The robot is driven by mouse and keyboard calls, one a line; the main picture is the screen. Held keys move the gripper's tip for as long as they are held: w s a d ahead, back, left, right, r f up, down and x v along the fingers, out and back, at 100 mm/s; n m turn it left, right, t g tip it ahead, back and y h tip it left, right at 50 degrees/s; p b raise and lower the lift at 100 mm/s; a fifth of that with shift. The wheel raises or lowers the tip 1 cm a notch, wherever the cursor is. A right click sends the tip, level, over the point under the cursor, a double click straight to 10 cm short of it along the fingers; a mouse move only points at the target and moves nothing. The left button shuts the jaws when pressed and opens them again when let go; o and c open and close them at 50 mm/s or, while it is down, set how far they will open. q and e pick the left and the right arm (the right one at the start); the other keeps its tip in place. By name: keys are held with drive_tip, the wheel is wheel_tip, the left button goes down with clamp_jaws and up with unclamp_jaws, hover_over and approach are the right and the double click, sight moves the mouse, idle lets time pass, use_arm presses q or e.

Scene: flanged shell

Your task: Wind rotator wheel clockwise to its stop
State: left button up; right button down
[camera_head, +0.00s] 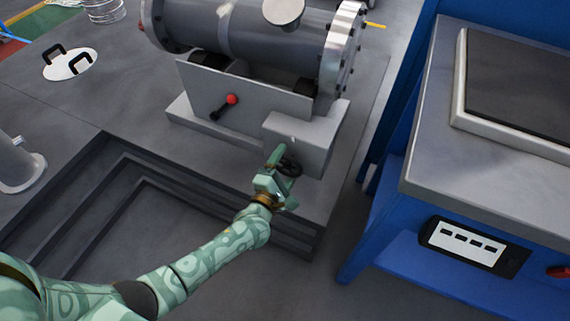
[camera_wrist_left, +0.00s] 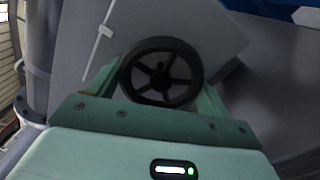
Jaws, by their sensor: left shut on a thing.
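The rotator wheel (camera_head: 290,167) is a small black handwheel on the front of a grey box (camera_head: 308,133) below the flanged shell (camera_head: 250,38). In the left wrist view the black spoked wheel (camera_wrist_left: 161,72) sits between the fingers. My left gripper (camera_head: 277,167) is shut on the wheel, with a green finger (camera_wrist_left: 207,100) on each side of its rim. Part of the wheel is hidden behind the gripper in the head view. My right gripper is in neither view.
A red-knobbed lever (camera_head: 231,100) is on the grey panel left of the box. A stepped pit (camera_head: 130,200) lies to the left of my arm. A blue bench with a grey top (camera_head: 430,150) stands on the right. A white lid with black handles (camera_head: 70,66) lies far left.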

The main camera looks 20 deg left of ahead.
use_arm(q)
drive_tip(key=m+p, duration=0.1)
drive_tip(key=m, duration=0.5)
drive_tip(key=shift+r+m+p, duration=0.15)
drive_tip(key=shift+m+p, duration=0.15)
drive_tip(key=shift+p, duration=0.05)
drive_tip(key=m, duration=0.3)
drive_tip(key=shift+d+p, duration=0.1)
drive_tip(key=shift+p, duration=0.25)
drive_tip(key=shift+s+m, duration=0.1)
drive_tip(key=shift+m, duration=1.6)
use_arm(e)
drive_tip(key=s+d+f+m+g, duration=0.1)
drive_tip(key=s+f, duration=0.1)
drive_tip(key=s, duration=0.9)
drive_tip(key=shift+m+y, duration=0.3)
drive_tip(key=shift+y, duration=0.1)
use_arm(q)
drive_tip(key=o, duration=0.9)
drive_tip(key=shift+o, duration=0.2)
